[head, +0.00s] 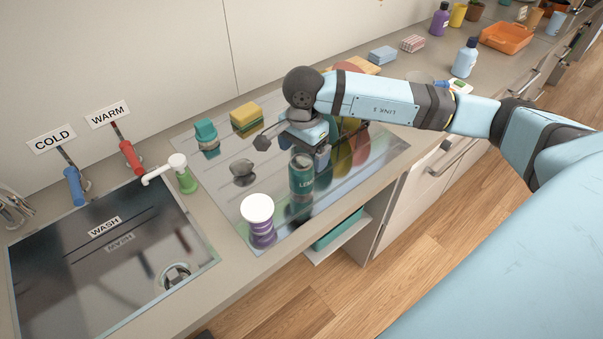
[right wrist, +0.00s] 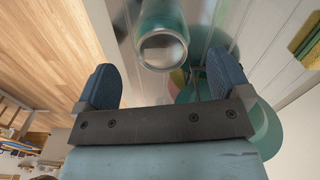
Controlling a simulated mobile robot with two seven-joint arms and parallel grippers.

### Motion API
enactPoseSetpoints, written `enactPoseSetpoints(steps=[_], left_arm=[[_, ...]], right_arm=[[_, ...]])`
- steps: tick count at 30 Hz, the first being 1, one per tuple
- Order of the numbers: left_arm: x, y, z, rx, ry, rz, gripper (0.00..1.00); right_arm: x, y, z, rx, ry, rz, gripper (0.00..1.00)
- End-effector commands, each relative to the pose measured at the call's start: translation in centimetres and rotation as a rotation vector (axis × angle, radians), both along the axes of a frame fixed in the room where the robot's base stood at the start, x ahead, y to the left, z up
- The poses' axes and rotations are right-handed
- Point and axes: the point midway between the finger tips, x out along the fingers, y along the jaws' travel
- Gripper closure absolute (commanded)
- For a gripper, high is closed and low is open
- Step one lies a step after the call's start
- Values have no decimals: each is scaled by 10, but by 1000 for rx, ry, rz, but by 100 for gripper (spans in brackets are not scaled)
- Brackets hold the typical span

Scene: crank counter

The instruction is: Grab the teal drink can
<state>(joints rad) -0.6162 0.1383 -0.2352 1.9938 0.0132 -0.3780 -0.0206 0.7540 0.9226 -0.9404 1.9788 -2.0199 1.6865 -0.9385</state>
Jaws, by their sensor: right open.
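The teal drink can (head: 302,176) stands upright on the shiny metal drainboard (head: 228,203), with dark lettering on its side. My right gripper (head: 312,145) is just behind the can in the head view, pointing down toward the board, and partly overlaps other items behind it. In the right wrist view, the gripper's two blue fingers (right wrist: 163,80) are spread apart. The can (right wrist: 163,48) shows its round end there, beyond the fingertips and between their lines; the fingers hold nothing. Whether a finger touches the can cannot be told. My left gripper is out of view.
A dark lump (head: 242,167), a yellow sponge (head: 246,114) and a teal item (head: 206,130) lie further left. The sink (head: 105,255) is at left, and plates stand behind my gripper.

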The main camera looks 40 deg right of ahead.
Motion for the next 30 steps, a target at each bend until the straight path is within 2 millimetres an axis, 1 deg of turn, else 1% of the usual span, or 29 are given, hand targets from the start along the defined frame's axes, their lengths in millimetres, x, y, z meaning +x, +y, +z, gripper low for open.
enactPoseSetpoints(steps=[1,3,8,10,14,15,18,25,26,27,29,30], left_arm=[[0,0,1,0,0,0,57],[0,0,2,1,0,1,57],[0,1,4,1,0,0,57],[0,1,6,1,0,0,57],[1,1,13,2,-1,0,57],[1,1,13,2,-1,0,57],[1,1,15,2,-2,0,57],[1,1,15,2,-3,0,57],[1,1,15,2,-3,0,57],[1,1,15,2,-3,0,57],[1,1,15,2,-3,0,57],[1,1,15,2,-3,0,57]], right_arm=[[-1,0,-6,0,3,0,5],[0,0,-11,1,1,1,5],[0,0,-18,1,1,0,5],[0,0,-25,1,3,0,5],[1,1,-44,2,6,-1,5],[1,1,-51,2,4,0,5],[1,0,-63,1,3,0,5],[2,0,-67,2,0,1,5],[2,1,-67,2,0,1,12],[2,0,-66,2,0,1,21],[2,0,-66,2,0,1,35],[2,0,-66,2,0,1,44]])
